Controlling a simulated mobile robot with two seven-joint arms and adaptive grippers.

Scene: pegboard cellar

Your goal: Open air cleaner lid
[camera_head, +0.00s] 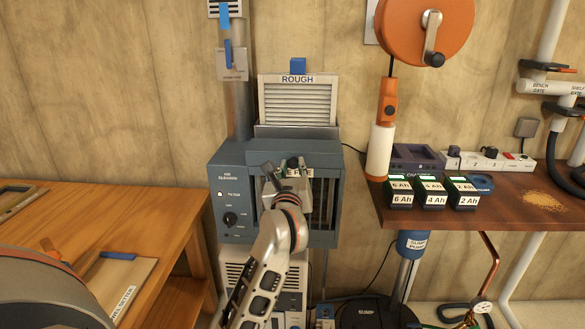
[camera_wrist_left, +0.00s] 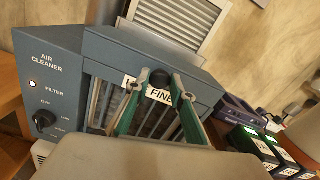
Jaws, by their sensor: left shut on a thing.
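The air cleaner (camera_head: 232,180) is a blue-grey box with a black dial on its left face and an open front showing a grille; it also fills the wrist view (camera_wrist_left: 52,85). Its top edge panel, seemingly the lid (camera_wrist_left: 110,62), lies along the upper front. My left gripper (camera_head: 290,166) reaches up to this edge. A white FINE label (camera_wrist_left: 160,96) shows behind the fingers. I cannot tell whether the lid is lifted at all. My right gripper is not in view.
A louvred ROUGH filter (camera_head: 297,102) stands upright behind the cleaner's top. A grey duct with a blue-handled gate (camera_head: 229,58) rises at the left. A wooden bench (camera_head: 100,220) is left; a shelf (camera_head: 410,217) with several batteries and a charger is right.

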